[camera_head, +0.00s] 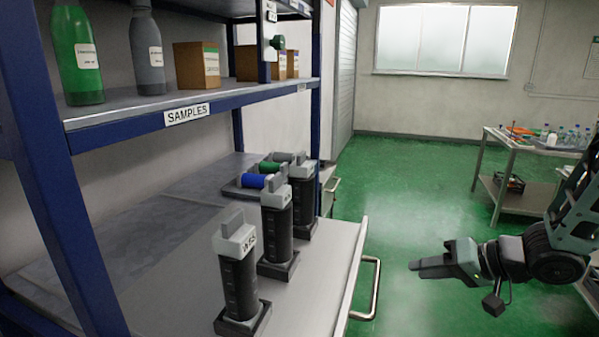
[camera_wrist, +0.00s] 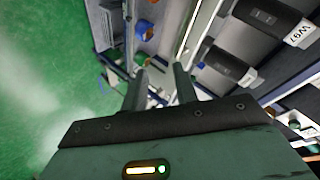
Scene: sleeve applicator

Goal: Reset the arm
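My gripper (camera_head: 414,266) is at the right in the head view, pointing left, in free air over the green floor. It is apart from the bench and its handle. In the wrist view the two fingers (camera_wrist: 160,76) stand apart with a gap between them, and nothing is held. Three dark upright applicators with grey tops stand in a row on the bench: a near one (camera_head: 240,285), a middle one (camera_head: 277,225) and a far one (camera_head: 303,200). In the wrist view a dark device labelled W97 (camera_wrist: 268,18) shows at the upper right.
A metal handle (camera_head: 373,290) juts from the bench edge (camera_head: 345,280). A blue roll (camera_head: 255,181) lies behind the applicators. A shelf marked SAMPLES (camera_head: 187,114) with bottles and boxes hangs above. A side table (camera_head: 530,150) with bottles stands at the far right. The floor between is clear.

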